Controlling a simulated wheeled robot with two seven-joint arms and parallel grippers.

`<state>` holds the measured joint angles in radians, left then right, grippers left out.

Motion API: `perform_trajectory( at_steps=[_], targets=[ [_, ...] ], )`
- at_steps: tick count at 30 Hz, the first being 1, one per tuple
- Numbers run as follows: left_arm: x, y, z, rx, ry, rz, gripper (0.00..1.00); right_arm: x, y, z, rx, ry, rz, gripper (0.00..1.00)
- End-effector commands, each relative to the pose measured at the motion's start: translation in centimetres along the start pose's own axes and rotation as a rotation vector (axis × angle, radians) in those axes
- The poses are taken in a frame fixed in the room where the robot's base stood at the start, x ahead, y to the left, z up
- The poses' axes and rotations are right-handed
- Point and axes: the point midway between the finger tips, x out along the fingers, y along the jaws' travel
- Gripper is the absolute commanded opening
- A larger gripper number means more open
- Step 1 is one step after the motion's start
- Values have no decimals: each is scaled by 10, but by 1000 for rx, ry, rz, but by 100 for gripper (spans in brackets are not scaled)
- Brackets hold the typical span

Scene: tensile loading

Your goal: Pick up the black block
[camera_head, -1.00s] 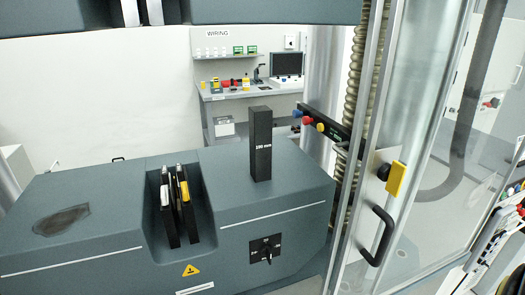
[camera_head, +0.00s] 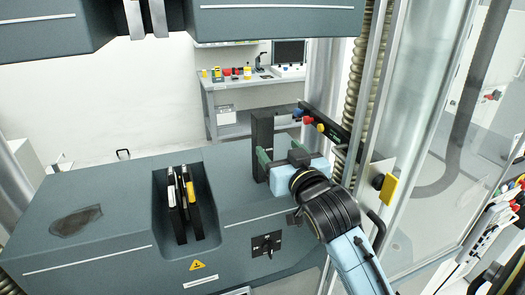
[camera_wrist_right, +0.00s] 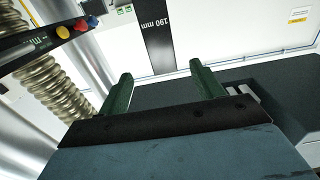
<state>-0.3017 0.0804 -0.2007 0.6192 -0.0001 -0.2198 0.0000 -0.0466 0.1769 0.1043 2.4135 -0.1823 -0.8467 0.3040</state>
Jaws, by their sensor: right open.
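The black block (camera_head: 262,130) is a tall upright bar standing on the right part of the grey machine base. My right gripper (camera_head: 280,153) is open at the block's front right side, with its green fingers pointing toward it. In the right wrist view, the block (camera_wrist_right: 158,38), marked "190 mm", appears in the gap between the two open fingers (camera_wrist_right: 163,84). I cannot tell whether the fingertips reach past its sides or touch it.
The grey machine base (camera_head: 110,185) has a slot with upright dark plates (camera_head: 188,200) left of the block. A black rail with coloured buttons (camera_head: 325,125) and a ribbed hose (camera_head: 357,90) stand close on the right. The machine's upper head (camera_head: 270,20) hangs above.

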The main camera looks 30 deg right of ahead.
Motion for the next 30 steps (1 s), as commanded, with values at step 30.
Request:
perform_trajectory(
  at_steps=[30],
  targets=[
    [-31, -1, -5, -1, 3, -1, 0, 123, -2, 3, -1, 0, 1, 66]
  ],
)
